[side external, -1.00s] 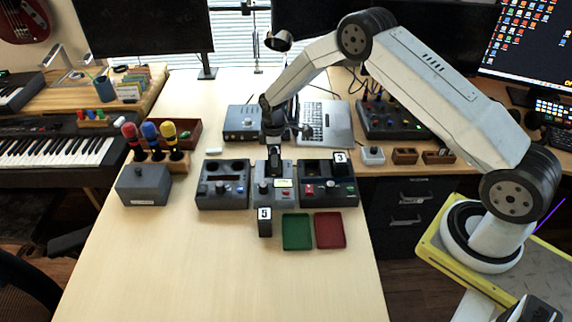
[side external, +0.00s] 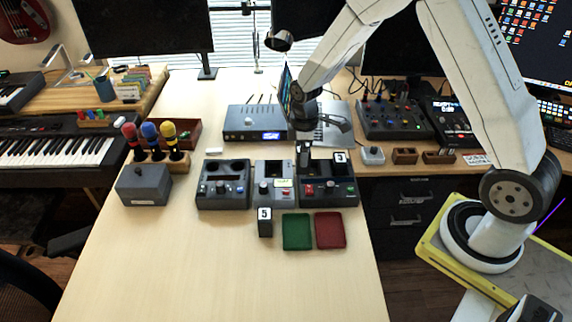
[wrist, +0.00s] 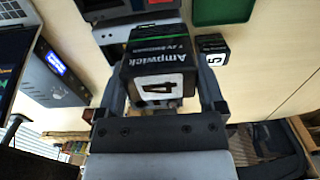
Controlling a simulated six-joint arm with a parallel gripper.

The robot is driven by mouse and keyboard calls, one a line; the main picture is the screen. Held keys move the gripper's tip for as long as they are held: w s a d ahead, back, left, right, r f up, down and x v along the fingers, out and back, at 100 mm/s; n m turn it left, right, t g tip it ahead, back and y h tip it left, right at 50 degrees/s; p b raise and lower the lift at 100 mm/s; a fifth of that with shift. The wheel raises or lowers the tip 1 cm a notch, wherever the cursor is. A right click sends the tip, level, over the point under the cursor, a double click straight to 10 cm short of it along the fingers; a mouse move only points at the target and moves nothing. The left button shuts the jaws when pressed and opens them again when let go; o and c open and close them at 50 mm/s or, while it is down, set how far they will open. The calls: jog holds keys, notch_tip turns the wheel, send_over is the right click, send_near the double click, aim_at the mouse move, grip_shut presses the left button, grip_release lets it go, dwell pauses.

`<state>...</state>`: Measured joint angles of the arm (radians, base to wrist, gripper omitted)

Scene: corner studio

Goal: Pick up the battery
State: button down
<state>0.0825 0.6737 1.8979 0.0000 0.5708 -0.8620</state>
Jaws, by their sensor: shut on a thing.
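The battery (wrist: 160,72) is a dark block lettered "Ampwick", with a white label bearing a 4. In the wrist view it sits between the two fingers of my gripper (wrist: 160,92), which are shut on its sides. In the side view my gripper (side external: 304,152) points down above the left part of the right-hand dark device (side external: 327,190). The held battery is small and dark there, hard to tell from the fingers. Another block marked 5 (side external: 265,222) stands on the table, and one marked 3 (side external: 340,157) is at the right-hand device.
A middle device (side external: 275,190) and a left device (side external: 223,190) stand beside it. A green tray (side external: 297,231) and a red tray (side external: 330,230) lie in front. A router-like box (side external: 250,122) and laptop (side external: 333,125) are behind. The front table is clear.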

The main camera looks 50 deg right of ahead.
jog(key=shift+s+r, duration=0.25)
jog(key=shift+s, duration=0.2)
jog(key=shift+s+r, duration=0.2)
jog(key=shift+s, duration=0.25)
send_over(296, 233)
notch_tip(296, 233, down, 6)
jog(key=shift+d+f, duration=0.1)
jog(key=shift+f, duration=2.3)
jog(key=shift+f, duration=0.1)
jog(key=shift+f, duration=1.65)
jog(key=shift+f, duration=0.15)
